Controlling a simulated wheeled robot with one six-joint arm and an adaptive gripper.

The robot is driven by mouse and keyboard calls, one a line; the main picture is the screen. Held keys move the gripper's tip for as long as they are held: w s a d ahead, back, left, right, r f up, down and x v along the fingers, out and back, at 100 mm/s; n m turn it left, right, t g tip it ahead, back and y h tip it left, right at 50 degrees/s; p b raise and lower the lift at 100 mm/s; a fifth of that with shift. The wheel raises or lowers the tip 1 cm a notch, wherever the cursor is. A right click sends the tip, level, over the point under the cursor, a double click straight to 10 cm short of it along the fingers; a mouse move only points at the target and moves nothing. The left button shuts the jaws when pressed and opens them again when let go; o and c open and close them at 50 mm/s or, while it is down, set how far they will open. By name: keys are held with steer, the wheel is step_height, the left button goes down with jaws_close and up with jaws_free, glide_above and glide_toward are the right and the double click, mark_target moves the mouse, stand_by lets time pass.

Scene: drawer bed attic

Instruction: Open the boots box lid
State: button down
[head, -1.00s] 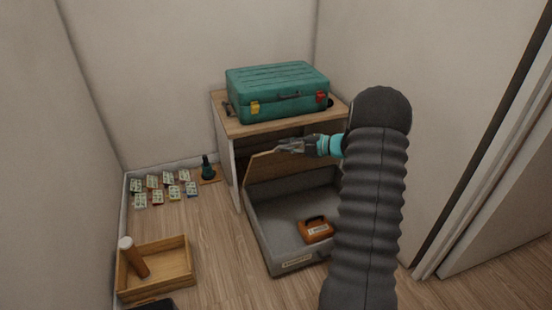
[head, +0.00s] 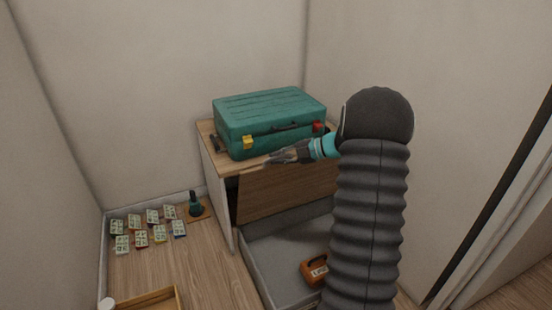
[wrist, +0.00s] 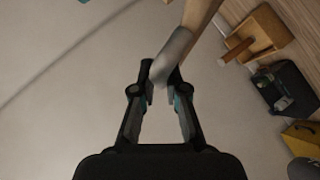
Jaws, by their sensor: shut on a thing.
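The grey open-topped box (head: 262,258) stands on the floor in front of the wooden stand. Its wooden lid (head: 285,192) is swung up and stands nearly upright at the back of the box, seen as a brown panel. My gripper (head: 270,160) is at the lid's top edge, just below the green case, and is shut on it. In the wrist view my gripper (wrist: 162,80) has a grey piece (wrist: 174,60) between its fingers, joined to a wooden edge (wrist: 201,12). An orange case (head: 314,270) lies inside the box. My arm hides the box's right side.
A green case (head: 268,115) with yellow and red latches sits on the wooden stand (head: 217,178), close above my gripper. A wooden tray (head: 150,300) is at front left.

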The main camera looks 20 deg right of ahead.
steer(key=shift+d, duration=0.25)
steer(key=c, duration=1.2)
jaws_free()
steer(key=shift+d, duration=0.1)
steer(key=shift+a, duration=0.4)
steer(key=v, duration=1.2)
